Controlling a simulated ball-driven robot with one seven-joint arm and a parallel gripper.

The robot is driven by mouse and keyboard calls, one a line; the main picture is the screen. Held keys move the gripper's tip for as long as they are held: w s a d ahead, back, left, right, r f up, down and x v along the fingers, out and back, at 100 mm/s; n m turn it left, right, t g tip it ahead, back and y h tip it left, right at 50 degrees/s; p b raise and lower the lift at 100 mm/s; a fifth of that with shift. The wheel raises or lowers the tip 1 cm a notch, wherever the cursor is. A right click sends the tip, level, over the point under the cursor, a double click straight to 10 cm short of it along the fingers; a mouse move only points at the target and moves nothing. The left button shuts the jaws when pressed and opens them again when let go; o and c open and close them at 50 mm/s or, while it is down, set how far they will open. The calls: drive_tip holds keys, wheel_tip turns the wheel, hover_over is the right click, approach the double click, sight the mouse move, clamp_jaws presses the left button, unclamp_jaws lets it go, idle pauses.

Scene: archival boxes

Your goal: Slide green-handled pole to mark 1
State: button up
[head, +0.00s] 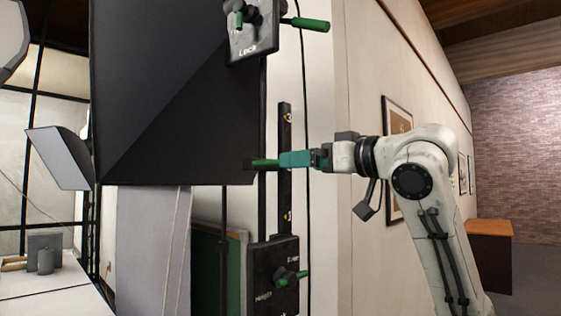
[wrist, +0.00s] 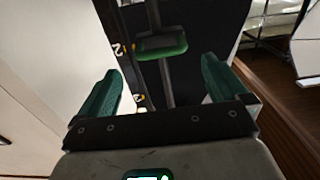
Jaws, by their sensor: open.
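The green handle (head: 264,163) sticks out beside a dark vertical rail in the head view, near the black panel's lower right corner. In the wrist view the green handle (wrist: 163,47) lies ahead of my fingers, roughly centred between them, on a dark pole (wrist: 153,14). My gripper (head: 284,160) has teal fingers and is close to the handle's right end in the head view. In the wrist view my gripper (wrist: 160,75) is open, with nothing between its fingers. The marked strip (head: 285,150) bears small orange marks; a 2 (wrist: 118,48) is readable in the wrist view.
A large black panel (head: 180,90) fills the upper left. A "Lock" plate (head: 262,38) with green handles is above, and another control plate (head: 262,262) with a green handle is below. A wall (head: 365,200) with framed pictures stands behind my arm. A table (head: 45,290) is at lower left.

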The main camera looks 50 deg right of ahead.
drive_tip(key=p, duration=0.2)
approach(260, 179)
drive_tip(key=w+r, duration=0.1)
drive_tip(key=w, duration=0.1)
drive_tip(key=w+r, duration=0.2)
drive_tip(key=shift+d, duration=0.25)
